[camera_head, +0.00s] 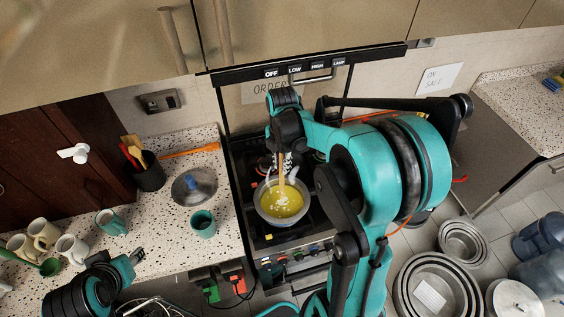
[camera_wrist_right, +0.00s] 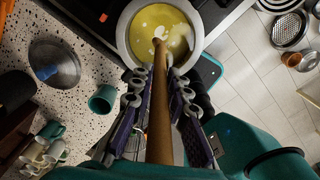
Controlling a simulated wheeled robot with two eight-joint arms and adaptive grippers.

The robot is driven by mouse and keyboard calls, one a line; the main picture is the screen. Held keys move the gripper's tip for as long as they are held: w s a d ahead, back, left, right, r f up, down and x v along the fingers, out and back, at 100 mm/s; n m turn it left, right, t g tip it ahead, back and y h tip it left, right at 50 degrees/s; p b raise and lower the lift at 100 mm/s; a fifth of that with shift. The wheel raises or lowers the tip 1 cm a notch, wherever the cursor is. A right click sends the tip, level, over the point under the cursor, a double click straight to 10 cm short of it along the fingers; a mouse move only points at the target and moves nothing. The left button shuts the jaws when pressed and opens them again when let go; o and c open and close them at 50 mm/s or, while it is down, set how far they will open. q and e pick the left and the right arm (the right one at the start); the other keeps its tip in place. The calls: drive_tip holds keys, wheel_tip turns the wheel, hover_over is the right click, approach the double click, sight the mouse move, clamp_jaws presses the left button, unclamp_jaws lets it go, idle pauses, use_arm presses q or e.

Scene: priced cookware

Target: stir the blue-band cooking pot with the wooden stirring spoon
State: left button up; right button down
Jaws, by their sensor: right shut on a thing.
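The cooking pot (camera_head: 283,203) stands on the stove and holds yellow liquid with pale pieces in it. Its rim also shows at the top of the right wrist view (camera_wrist_right: 122,32). I cannot make out a blue band. My right gripper (camera_head: 285,160) is above the pot, shut on the wooden stirring spoon (camera_wrist_right: 160,105). The spoon points down and its lower end is in the yellow liquid. Part of the spoon (camera_head: 281,178) shows below the gripper in the head view.
A lid with a blue knob (camera_head: 194,187) and a teal cup (camera_head: 203,224) sit on the speckled counter left of the stove. A black utensil holder (camera_head: 149,175) and several mugs (camera_head: 43,233) stand farther left. Metal pans (camera_head: 437,285) lie on the floor at right.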

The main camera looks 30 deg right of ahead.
sight(282, 178)
drive_tip(key=shift+f+b, duration=2.85)
drive_tip(key=shift+f, duration=0.9)
